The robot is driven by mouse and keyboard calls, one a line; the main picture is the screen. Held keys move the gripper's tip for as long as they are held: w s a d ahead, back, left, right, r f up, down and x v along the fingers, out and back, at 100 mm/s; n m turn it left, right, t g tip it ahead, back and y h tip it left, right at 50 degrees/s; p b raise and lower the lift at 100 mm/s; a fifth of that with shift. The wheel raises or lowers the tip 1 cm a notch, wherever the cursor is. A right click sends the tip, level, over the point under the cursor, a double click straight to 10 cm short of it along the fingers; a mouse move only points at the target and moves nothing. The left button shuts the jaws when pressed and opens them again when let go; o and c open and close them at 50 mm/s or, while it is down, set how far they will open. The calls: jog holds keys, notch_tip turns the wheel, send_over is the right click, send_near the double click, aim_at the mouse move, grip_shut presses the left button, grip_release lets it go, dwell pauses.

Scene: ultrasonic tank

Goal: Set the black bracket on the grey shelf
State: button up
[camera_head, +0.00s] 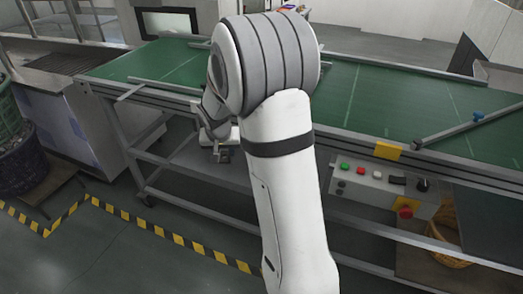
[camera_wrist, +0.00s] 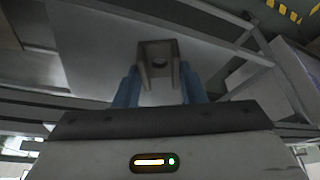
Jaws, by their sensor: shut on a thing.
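The black bracket (camera_wrist: 158,52) shows in the wrist view as a dark grey channel-shaped piece with a round hole. It sits between the two blue fingers of my gripper (camera_wrist: 160,78), which are shut on it. In the head view my gripper (camera_head: 221,150) is low in front of the conveyor table, partly hidden by my own arm. The bracket is too small there to make out clearly. The grey shelf (camera_head: 185,172) is the lower level under the table. A grey surface, likely this shelf, lies behind the bracket in the wrist view; I cannot tell whether they touch.
The green conveyor belt (camera_head: 350,95) is above the shelf, with a metal rail along its front. A control box (camera_head: 380,185) with buttons hangs at the right. A wicker basket (camera_head: 450,232) stands at lower right. Yellow-black tape (camera_head: 150,228) marks the floor in front.

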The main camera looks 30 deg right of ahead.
jog(key=s+d+f+m+h+b, duration=0.1)
jog(key=s+d+f+m+b, duration=0.1)
jog(key=d+f+b, duration=0.65)
jog(key=s+d+f+m+g+b, duration=0.1)
jog(key=d+f+b, duration=0.4)
jog(key=f+b, duration=0.65)
jog(key=s+d+f+m+h+b, duration=0.1)
jog(key=s+d+f+m+b, duration=0.1)
jog(key=d+f+b, duration=0.75)
jog(key=w+d+f, duration=0.1)
jog(key=w+d, duration=0.4)
jog(key=w, duration=0.1)
jog(key=w+d+f, duration=0.1)
jog(key=w+d, duration=0.2)
jog(key=w, duration=0.1)
jog(key=shift+d+f+b, duration=0.3)
jog(key=shift+d, duration=0.05)
jog(key=shift+w+d+f+b, duration=0.3)
jog(key=shift+w+d+b, duration=0.1)
jog(key=shift+d, duration=0.1)
jog(key=shift+w+d+f+b, duration=0.25)
jog(key=shift+w+d+f, duration=0.05)
jog(key=shift+w+d, duration=0.15)
jog(key=shift+s+f, duration=0.1)
jog(key=shift+f, duration=0.1)
jog(key=shift+f, duration=0.55)
jog(key=o, duration=1.1)
jog(key=shift+o, duration=0.2)
